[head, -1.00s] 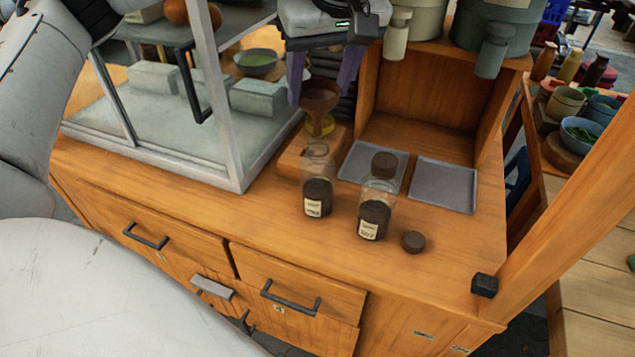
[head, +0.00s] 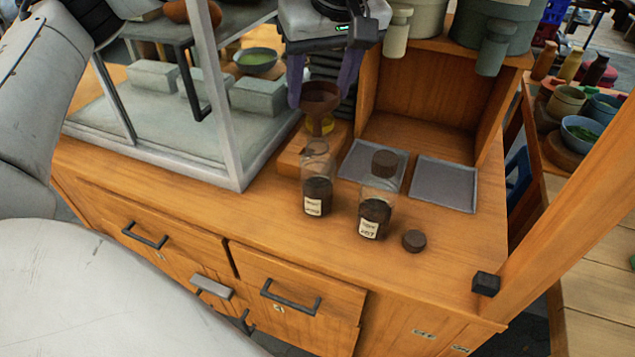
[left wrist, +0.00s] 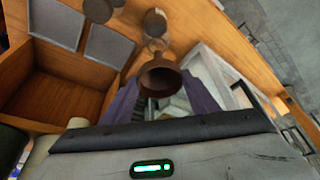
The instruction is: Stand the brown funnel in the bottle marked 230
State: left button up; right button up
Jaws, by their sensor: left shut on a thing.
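The brown funnel (head: 319,97) is held between the two purple fingers of my left gripper (head: 322,90), shut on it. Its bowl faces up and its spout points down, above or slightly behind the mouth of the left glass bottle (head: 317,190). The exact gap is unclear. A second bottle (head: 375,212) stands to its right. Both hold dark contents and bear pale labels too small to read surely. In the left wrist view the funnel (left wrist: 158,77) shows between the fingers, with a clear glass rim (left wrist: 154,46) just beyond it. My right gripper is out of view.
A dark round stopper (head: 413,241) lies right of the bottles; another (head: 385,163) is at or behind the right bottle's top. Two grey trays (head: 443,187) lie behind. A glass-sided case (head: 215,130) stands left, an open wooden box (head: 430,110) behind.

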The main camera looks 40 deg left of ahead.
pick_arm(q)
jog(key=shift+f+b, duration=0.45)
jog(key=shift+f, duration=0.25)
jog(key=shift+f, duration=0.3)
jog(key=shift+f+b, duration=0.45)
dwell(0.3)
jog(key=o, duration=1.1)
jog(key=shift+r, duration=0.15)
